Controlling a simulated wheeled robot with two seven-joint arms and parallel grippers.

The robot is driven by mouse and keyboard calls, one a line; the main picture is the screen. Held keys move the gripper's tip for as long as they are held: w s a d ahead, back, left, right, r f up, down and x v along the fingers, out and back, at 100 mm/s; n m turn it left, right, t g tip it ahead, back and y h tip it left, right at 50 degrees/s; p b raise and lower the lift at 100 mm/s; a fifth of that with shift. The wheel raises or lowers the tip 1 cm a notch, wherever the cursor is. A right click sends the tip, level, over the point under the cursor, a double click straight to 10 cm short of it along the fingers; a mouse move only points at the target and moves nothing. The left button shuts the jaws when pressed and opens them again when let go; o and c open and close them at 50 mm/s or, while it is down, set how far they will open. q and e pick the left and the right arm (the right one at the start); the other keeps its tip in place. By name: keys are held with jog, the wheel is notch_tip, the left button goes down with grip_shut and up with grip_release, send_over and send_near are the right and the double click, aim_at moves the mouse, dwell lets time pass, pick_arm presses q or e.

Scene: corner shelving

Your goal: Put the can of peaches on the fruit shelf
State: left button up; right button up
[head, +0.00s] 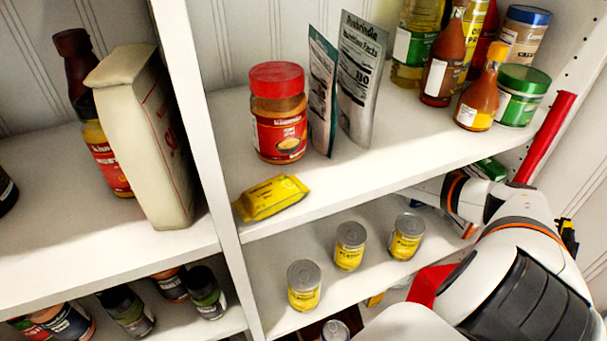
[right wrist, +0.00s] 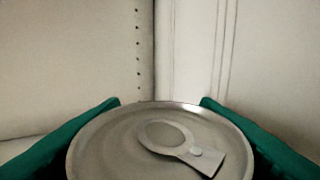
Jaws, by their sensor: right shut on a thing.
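My right gripper (right wrist: 160,103) is shut on a can (right wrist: 115,150) in the right wrist view. The can's silver lid with its pull tab faces the camera, between two green fingers. Its label is hidden, so I cannot read what it holds. In the head view my right arm reaches in from the lower right, and its hand end is hidden under the upper shelf (head: 370,150). Three cans with yellow labels, a left one (head: 304,286), a middle one (head: 349,247) and a right one (head: 406,237), stand upright in a row on the lower shelf (head: 270,262). My left gripper is not in view.
The upper shelf holds a peanut butter jar (head: 279,115), two pouches, a yellow packet (head: 271,197) and several bottles. A white upright post (head: 195,110) divides the bays. Another can top (head: 335,330) shows at the bottom edge. The shelf edge lies close above my right arm.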

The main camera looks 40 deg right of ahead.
jog(key=shift+f+b, duration=0.35)
jog(key=shift+f, duration=0.1)
jog(key=o, duration=1.3)
notch_tip(320, 180, up, 10)
